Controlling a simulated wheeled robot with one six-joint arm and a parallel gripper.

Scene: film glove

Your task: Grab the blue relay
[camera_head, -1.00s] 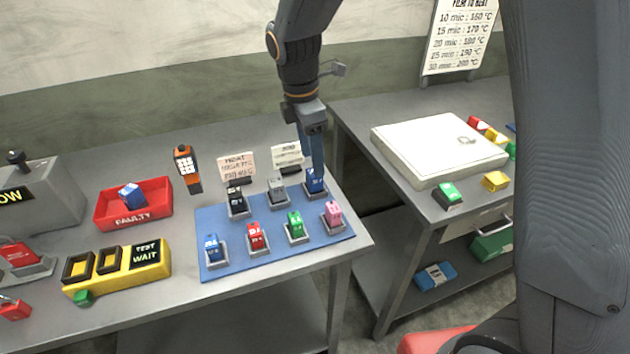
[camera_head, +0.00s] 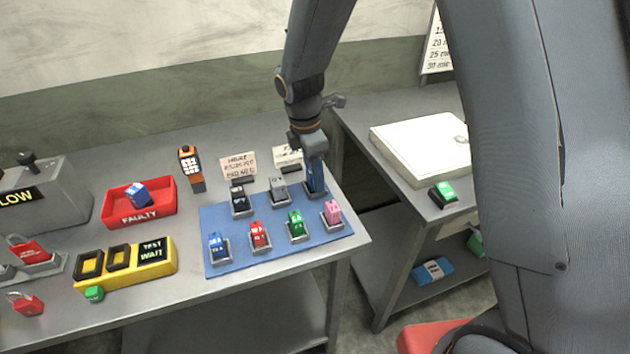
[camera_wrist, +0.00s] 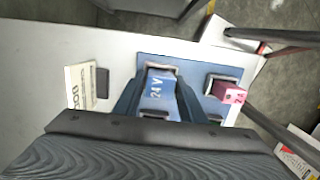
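A blue relay (camera_wrist: 157,92) marked 24 V stands in a socket at the back right of the blue mat (camera_head: 274,260). My gripper (camera_head: 316,182) is lowered over it, and the fingers largely hide it in the head view. In the wrist view the two fingers (camera_wrist: 160,92) stand on either side of the relay, very close to its sides; I cannot tell whether they press on it. Another blue relay (camera_head: 217,247) stands at the front left of the mat. A third blue relay (camera_head: 138,195) lies in the red FAULTY tray (camera_head: 150,215).
Black (camera_head: 238,199), grey (camera_head: 279,190), red (camera_head: 259,234), green (camera_head: 296,223) and pink (camera_head: 333,212) relays stand close by on the mat. Small signs (camera_head: 240,166) stand behind. A yellow tester (camera_head: 130,268) is at left.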

